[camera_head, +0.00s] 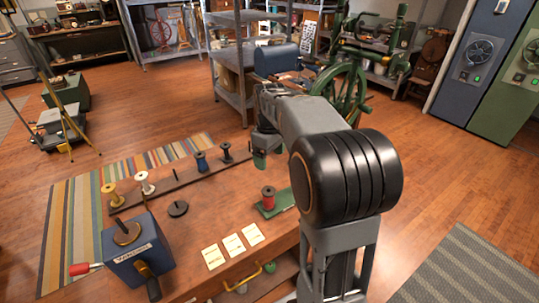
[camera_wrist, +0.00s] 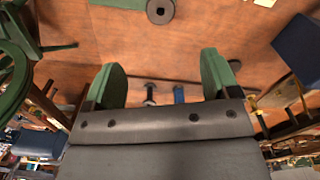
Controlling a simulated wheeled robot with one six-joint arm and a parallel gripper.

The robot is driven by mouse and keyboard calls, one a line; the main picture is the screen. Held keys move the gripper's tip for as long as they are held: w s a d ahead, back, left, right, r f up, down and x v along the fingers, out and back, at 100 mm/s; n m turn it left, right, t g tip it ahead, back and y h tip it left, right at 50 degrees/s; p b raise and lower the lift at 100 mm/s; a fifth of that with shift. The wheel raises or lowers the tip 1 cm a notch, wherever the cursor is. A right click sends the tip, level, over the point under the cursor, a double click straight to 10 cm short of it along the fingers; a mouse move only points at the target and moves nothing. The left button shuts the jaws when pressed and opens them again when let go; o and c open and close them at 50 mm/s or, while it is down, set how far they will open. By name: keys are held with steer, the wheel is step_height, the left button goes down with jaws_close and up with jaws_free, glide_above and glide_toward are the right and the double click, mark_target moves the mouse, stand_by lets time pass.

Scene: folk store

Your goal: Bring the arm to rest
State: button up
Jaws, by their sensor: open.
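My gripper (camera_head: 262,152) is above the far right part of the wooden workbench (camera_head: 225,225), near the right end of the spool rack. Its two green fingers are spread with a wide empty gap between them in the wrist view (camera_wrist: 162,78). My arm reaches out over the bench from the right and is bent at a large dark joint. A red spool (camera_head: 268,197) stands on a green base (camera_head: 277,208) below and in front of the gripper, apart from it.
A dark rack (camera_head: 180,180) holds yellow, white, blue (camera_head: 202,161) and black spools. A blue box (camera_head: 137,252), a black disc (camera_head: 178,209) and several cards (camera_head: 233,245) are on the bench. A green spinning wheel (camera_head: 342,92) stands beyond it.

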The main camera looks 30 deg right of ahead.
stand_by(0.4)
steer(key=s+a+f+m+t, duration=0.1)
steer(key=s+a+m, duration=0.1)
steer(key=s+a, duration=0.3)
steer(key=s+a+f+m+t, duration=0.2)
steer(key=s+a, duration=0.3)
steer(key=s, duration=0.5)
steer(key=shift+s+m+t+p, duration=0.3)
steer(key=shift+s+m+p, duration=0.15)
steer(key=shift+m, duration=0.15)
steer(key=shift+c, duration=0.4)
